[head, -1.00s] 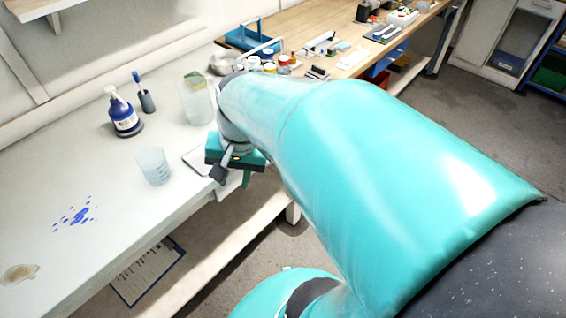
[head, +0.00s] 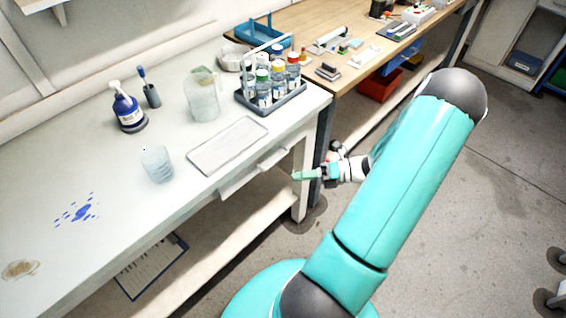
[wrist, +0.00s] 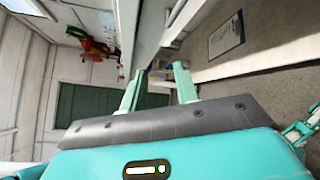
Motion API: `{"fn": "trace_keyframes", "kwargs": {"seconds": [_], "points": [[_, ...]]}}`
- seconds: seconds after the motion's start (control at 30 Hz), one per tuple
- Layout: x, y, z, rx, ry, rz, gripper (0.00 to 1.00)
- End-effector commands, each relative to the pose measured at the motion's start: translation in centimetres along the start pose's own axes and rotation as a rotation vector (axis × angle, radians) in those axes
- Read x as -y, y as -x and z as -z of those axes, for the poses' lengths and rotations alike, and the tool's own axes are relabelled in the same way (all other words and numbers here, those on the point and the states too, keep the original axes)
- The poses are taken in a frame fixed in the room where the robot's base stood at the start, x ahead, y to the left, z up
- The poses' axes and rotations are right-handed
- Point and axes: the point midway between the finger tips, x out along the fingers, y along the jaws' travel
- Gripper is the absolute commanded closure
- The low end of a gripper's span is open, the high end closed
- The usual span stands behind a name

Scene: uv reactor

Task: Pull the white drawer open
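The white drawer (head: 240,178) is under the front edge of the white bench, towards its right end. A pale bar-like handle (head: 272,157) shows on its front. I cannot tell from here whether it is fully closed. My gripper (head: 297,176) is in front of the bench, to the right of and slightly below the handle, apparently apart from it. In the wrist view my gripper (wrist: 158,84) has its two green fingers spread with a clear gap. Pale bench parts show beyond the fingertips, but I cannot make out the handle there.
On the white bench (head: 115,215) are a grey tray (head: 228,146), a bottle rack (head: 271,100), a jug (head: 202,97), a beaker (head: 156,164) and a blue spill (head: 80,212). A lower shelf (head: 225,232) runs underneath.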

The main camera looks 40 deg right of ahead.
Motion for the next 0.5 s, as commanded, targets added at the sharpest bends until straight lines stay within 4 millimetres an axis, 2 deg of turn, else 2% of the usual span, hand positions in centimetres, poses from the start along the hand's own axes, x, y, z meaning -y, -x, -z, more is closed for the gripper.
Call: {"fn": "trace_keyframes", "kwargs": {"seconds": [0.03, 0.1, 0.23, 0.37, 0.5], "points": [[1.4, 1.4, 0.5, 0.106, -0.087, -0.028, 0.69], [2.8, 3.0, 0.7, 0.227, -0.189, -0.07, 0.69], [4.7, 5.4, 1.2, 0.395, -0.323, -0.141, 0.69], [5.5, 6.4, 1.4, 0.473, -0.382, -0.183, 0.69], [5.6, 5.9, 1.0, 0.485, -0.393, -0.191, 0.69]]}}
